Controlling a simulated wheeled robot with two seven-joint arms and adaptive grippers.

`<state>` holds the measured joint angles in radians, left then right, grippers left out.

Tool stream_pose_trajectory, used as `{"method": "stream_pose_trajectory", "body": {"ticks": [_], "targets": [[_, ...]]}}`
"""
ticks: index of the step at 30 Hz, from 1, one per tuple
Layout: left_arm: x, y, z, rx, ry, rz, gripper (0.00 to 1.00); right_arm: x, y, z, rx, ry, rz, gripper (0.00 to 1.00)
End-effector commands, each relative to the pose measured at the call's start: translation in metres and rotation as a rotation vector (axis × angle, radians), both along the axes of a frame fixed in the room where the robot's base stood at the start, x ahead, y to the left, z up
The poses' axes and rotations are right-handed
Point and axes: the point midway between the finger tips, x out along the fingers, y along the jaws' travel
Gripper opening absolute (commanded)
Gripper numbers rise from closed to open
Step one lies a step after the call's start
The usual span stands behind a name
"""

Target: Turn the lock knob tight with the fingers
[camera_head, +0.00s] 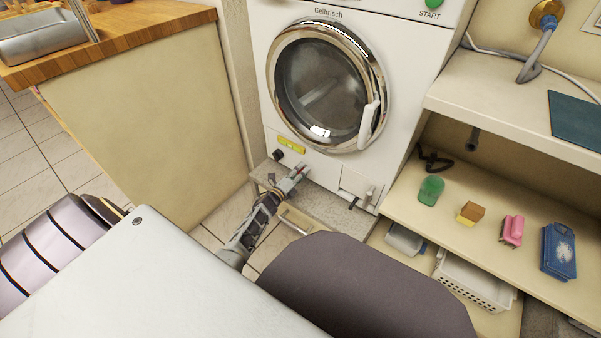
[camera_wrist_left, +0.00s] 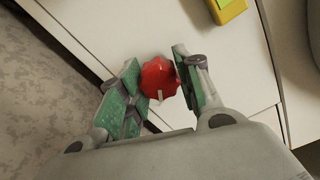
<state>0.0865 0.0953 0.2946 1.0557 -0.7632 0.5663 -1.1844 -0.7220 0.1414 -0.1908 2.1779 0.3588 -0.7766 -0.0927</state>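The red lock knob (camera_wrist_left: 158,78) shows in the left wrist view, scalloped, with a white mark on its lower edge. It sits on the white front of the washing machine (camera_head: 258,70). My left gripper (camera_head: 298,172) is low at the front of the machine, below the round door. Its green-padded fingers stand on either side of the knob. The right-hand finger is very close to the knob; a small gap shows at the left-hand finger. Contact cannot be told. In the head view the knob cannot be made out. My right gripper is not in view.
A yellow level (camera_head: 291,145) is on the machine's front above my gripper; it also shows in the wrist view (camera_wrist_left: 226,10). A small flap (camera_head: 359,187) is to the right. A shelf (camera_head: 455,203) with sponges and brushes stands at right, a wooden-topped counter (camera_head: 150,50) at left.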

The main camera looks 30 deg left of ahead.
Motion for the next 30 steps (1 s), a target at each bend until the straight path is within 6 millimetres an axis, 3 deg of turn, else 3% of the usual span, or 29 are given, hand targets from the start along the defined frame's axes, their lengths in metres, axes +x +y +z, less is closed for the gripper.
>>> {"method": "stream_pose_trajectory", "body": {"ticks": [5,20,30], "targets": [[-0.001,-0.001,-0.001,-0.001,0.002,0.000,0.56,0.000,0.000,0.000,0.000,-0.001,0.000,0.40],[-0.004,0.000,-0.001,0.000,0.001,0.000,0.56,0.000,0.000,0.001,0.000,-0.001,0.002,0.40],[-0.025,0.002,-0.001,0.001,0.001,-0.001,0.56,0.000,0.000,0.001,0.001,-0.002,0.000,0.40]]}}
